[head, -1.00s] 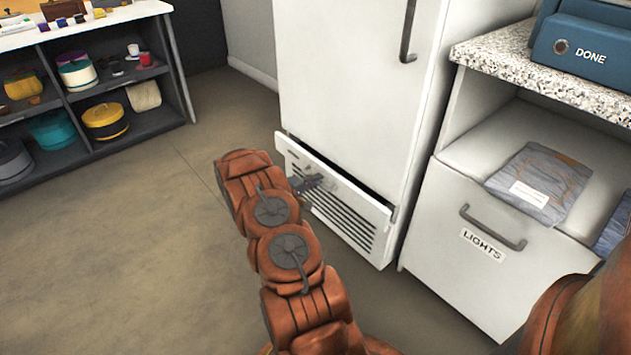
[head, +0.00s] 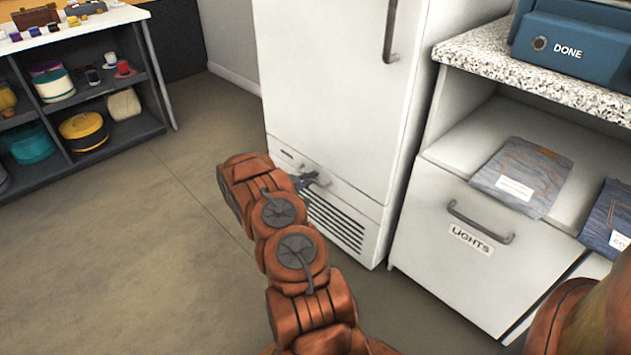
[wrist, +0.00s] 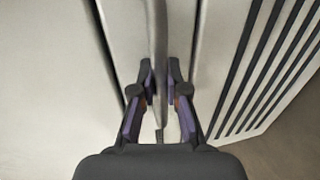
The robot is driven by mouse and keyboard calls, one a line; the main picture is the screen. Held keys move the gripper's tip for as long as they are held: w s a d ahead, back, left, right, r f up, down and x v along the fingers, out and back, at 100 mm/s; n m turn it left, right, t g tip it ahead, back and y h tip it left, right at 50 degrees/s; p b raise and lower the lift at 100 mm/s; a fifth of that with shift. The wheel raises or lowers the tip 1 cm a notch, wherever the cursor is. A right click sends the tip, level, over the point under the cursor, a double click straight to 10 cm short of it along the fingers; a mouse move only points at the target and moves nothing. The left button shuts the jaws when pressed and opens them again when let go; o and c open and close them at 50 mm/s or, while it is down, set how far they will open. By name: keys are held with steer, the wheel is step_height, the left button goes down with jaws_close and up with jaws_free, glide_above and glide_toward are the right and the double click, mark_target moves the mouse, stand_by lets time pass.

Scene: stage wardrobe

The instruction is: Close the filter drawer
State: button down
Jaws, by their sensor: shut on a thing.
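The filter drawer (head: 340,222) is the low white front with dark vent slots at the foot of the tall white cabinet (head: 325,85). In the head view its front looks flush with the cabinet, with no open gap showing above it. My gripper (head: 310,181) is at the drawer's upper edge, partly hidden behind my orange arm. The vented drawer front (wrist: 262,85) shows to the right there.
A blue box marked DONE (head: 570,45) sits on the speckled counter. A dark shelf (head: 110,140) stands at the left. The floor between is clear.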

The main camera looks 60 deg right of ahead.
steer(key=shift+d, duration=0.2)
steer(key=c, duration=1.2)
jaws_free()
steer(key=shift+s, duration=0.1)
steer(key=shift+a, duration=0.1)
steer(key=v, duration=1.2)
